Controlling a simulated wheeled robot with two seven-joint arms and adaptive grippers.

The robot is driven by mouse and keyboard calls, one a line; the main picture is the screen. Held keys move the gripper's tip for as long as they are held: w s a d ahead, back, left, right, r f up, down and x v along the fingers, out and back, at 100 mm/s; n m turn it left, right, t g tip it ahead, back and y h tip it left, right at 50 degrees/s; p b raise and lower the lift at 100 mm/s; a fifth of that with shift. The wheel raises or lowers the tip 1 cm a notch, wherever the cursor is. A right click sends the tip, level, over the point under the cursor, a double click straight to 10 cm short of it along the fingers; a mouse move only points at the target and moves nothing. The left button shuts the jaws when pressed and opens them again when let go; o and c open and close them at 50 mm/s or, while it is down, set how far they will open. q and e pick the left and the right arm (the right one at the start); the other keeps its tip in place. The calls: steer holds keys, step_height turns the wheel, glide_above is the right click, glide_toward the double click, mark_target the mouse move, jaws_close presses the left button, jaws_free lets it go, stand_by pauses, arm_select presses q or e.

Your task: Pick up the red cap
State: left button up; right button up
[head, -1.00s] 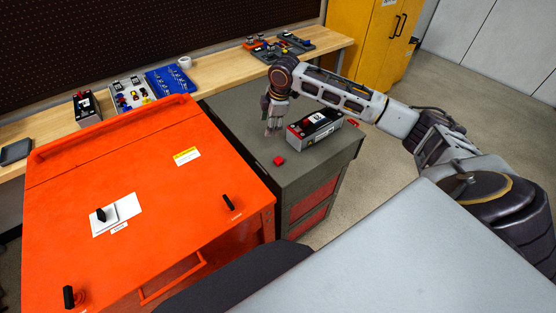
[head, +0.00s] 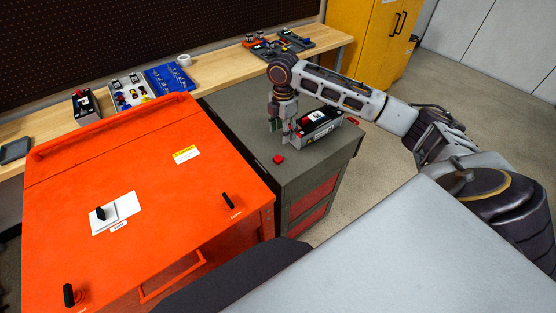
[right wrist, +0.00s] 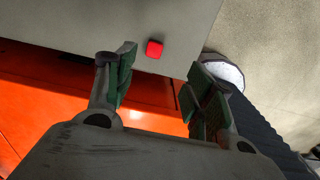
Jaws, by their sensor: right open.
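The red cap (head: 278,159) is a small red block on the top of the dark grey cabinet, near its left front edge. In the right wrist view the red cap (right wrist: 154,49) lies on the grey top near its edge, beyond and between the open fingers. My right gripper (head: 281,132) points down above the cabinet top, just behind the cap and apart from it, left of the battery module. Its open, empty fingers with green pads also show in the right wrist view (right wrist: 158,95). My left gripper is not in view.
A grey battery module (head: 318,126) with a black top stands on the grey cabinet (head: 245,115), close beside the right gripper. A large orange cart (head: 150,200) adjoins the cabinet on the left. A wooden bench (head: 215,75) with trays runs behind.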

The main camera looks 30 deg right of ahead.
steer(key=shift+f, duration=0.1)
glide_above(278, 159)
steer(key=d, duration=0.2)
steer(key=shift+a+f, duration=0.1)
steer(key=shift+f, duration=4.1)
steer(key=shift+f, duration=0.1)
steer(key=shift+w+f, duration=0.15)
steer(key=shift+f, duration=1.1)
steer(key=shift+w+f, duration=0.15)
steer(key=shift+f, duration=1.1)
steer(key=shift+c, duration=0.2)
steer(key=c, duration=0.8)
